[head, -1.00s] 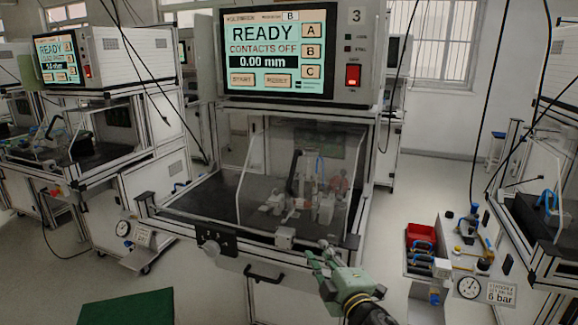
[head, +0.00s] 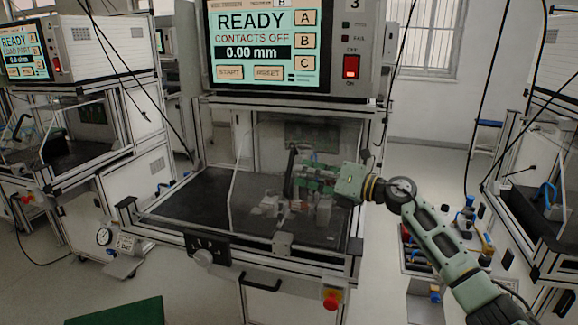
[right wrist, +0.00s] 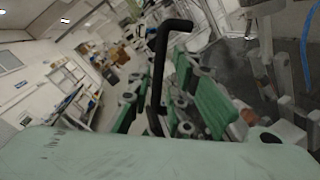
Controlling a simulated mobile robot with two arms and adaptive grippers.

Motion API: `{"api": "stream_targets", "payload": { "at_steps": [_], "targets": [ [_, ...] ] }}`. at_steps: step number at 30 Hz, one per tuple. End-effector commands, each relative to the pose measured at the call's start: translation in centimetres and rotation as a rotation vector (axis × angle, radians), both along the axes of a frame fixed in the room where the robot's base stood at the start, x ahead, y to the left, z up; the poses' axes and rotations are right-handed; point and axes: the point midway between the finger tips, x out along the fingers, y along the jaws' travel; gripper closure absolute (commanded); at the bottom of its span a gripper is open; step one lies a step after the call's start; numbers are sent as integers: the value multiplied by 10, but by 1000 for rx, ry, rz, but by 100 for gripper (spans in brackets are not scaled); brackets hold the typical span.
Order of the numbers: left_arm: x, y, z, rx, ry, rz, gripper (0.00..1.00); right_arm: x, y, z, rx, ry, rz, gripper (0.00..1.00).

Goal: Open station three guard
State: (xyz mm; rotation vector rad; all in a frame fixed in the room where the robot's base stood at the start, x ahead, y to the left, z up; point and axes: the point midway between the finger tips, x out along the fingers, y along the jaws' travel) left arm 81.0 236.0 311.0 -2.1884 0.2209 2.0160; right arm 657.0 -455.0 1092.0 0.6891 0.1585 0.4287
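Station three has a clear guard (head: 262,150) standing down over its dark work area, with fixture parts showing through it. A black upright bar handle (head: 291,162) is on the guard; in the right wrist view the handle (right wrist: 160,75) is a bent black bar. My right gripper (head: 299,178) is at the handle, reaching in from the right. In the right wrist view its green fingers (right wrist: 165,100) stand apart on either side of the handle, with gaps visible; I cannot tell if either touches. My left gripper is not in view.
The station screen (head: 263,45) reads READY, CONTACTS OFF, 0.00 mm. Below the front edge are a drawer-like black handle (head: 262,285) and a red knob (head: 331,300). Another station (head: 75,140) stands left; a parts bench (head: 470,235) and a further station (head: 540,190) are on the right.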

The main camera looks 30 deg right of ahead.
Motion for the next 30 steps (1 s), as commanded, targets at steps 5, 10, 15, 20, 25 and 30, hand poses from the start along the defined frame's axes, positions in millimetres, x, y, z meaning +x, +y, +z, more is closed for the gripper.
{"api": "stream_targets", "payload": {
  "at_steps": [5,10,15,20,25,30],
  "targets": [
    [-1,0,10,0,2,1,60,24,12,4,6,-3,1,81],
    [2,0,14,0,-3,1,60,40,19,2,6,-1,0,81],
    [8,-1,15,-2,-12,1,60,46,22,0,4,-1,-1,81],
    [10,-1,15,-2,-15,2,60,46,22,0,2,0,0,81],
    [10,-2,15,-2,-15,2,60,45,22,0,4,-1,-1,92],
    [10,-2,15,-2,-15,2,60,45,22,0,4,-1,-1,100]
  ]
}}
